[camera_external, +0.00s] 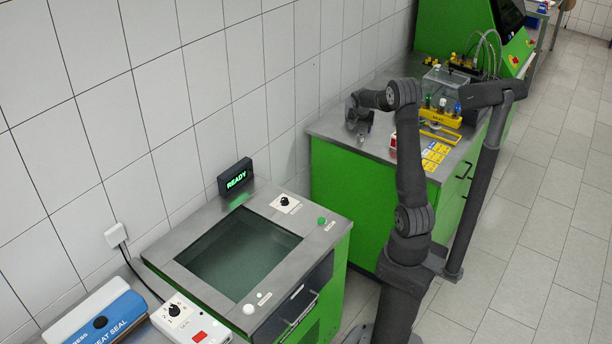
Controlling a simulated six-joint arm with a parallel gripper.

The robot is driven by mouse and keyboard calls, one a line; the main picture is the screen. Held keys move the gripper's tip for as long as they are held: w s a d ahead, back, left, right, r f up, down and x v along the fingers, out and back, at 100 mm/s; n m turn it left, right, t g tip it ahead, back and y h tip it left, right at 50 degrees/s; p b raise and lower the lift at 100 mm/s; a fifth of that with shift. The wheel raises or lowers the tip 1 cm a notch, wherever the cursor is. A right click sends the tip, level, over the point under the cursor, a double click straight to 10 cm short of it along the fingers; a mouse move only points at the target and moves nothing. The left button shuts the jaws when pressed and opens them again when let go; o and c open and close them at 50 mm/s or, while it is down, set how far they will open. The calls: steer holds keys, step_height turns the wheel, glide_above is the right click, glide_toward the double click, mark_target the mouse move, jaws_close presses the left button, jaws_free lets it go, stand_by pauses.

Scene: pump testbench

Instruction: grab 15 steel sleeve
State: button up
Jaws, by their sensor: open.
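My gripper (361,127) is over the left end of the grey metal top of the green cabinet, close to the wall. It is open and points down. A small, light metallic piece shows just below it on the worktop; it may be a steel sleeve, but it is too small to tell. I cannot tell whether the fingers touch it or are around it. No other steel sleeve can be made out for sure.
A red and white box (393,146) and a yellow label sheet (434,155) are right of my gripper. A yellow fixture (440,116) with a clear box (446,85) stands behind. A tank bench (240,252) with a READY display (235,178) and a blue heat sealer (100,318) are in front.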

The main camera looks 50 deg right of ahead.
mark_target(360, 135)
steer(key=shift+x, duration=3.45)
steer(key=shift+w+r, duration=0.1)
steer(key=shift+w, duration=0.05)
steer(key=shift+c, duration=0.5)
steer(key=c, duration=1.1)
